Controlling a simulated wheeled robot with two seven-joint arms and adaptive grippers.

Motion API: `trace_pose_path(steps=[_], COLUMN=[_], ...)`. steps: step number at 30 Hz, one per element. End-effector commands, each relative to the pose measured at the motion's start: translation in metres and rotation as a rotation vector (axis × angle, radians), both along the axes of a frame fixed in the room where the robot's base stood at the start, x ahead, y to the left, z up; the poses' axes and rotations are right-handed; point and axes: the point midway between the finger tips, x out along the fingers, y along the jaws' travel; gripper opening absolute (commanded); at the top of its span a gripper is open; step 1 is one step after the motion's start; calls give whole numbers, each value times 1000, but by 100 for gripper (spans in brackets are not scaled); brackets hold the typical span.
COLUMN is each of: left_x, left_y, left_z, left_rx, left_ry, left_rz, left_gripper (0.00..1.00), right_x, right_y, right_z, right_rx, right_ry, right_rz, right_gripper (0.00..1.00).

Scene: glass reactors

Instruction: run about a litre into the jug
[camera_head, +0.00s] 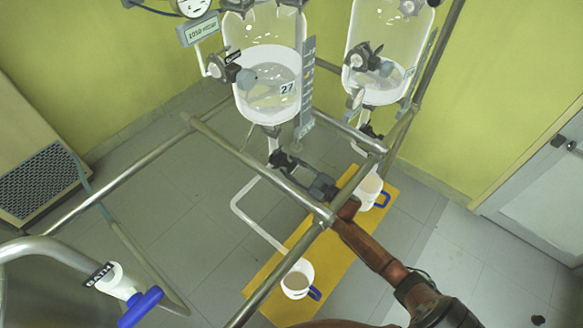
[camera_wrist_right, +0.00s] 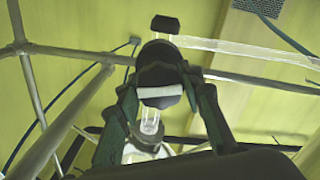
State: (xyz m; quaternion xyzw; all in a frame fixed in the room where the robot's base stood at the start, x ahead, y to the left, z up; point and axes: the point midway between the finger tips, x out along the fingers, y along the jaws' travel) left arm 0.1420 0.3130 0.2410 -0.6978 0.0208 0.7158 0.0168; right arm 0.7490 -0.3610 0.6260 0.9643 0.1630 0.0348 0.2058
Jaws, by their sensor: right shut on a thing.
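A glass reactor (camera_head: 262,62) labelled 27 hangs in a metal frame, with pale liquid in its lower part. Below it is a dark drain valve (camera_head: 284,160). A white outlet tube (camera_head: 238,203) bends from there towards a white jug (camera_head: 290,287) with a blue handle on the floor. I cannot tell the level in the jug. My right gripper (camera_head: 322,187) reaches in from the lower right and is shut on the dark valve knob, which shows between its fingers in the right wrist view (camera_wrist_right: 160,78). My left gripper is out of view.
A second reactor (camera_head: 385,50) stands right, with another blue-handled jug (camera_head: 369,188) below. Both jugs are on a yellow mat (camera_head: 335,248). Metal frame bars (camera_head: 250,162) cross near my right arm. A blue-handled tap (camera_head: 140,307) marked BATH is lower left.

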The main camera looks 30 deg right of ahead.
Motion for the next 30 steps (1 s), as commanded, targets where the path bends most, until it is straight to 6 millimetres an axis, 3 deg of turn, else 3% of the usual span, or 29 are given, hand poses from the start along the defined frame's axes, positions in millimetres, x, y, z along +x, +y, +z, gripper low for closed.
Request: trace_pose_path(steps=[17, 30], left_x=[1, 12], left_y=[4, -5], left_z=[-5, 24], left_rx=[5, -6], left_ry=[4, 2], left_rz=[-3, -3], left_gripper=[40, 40], right_x=[-1, -1], right_y=[0, 1], right_z=[-3, -6], right_rx=[-518, -913], right_ry=[-176, -314], right_rz=[1, 3], right_gripper=[10, 10])
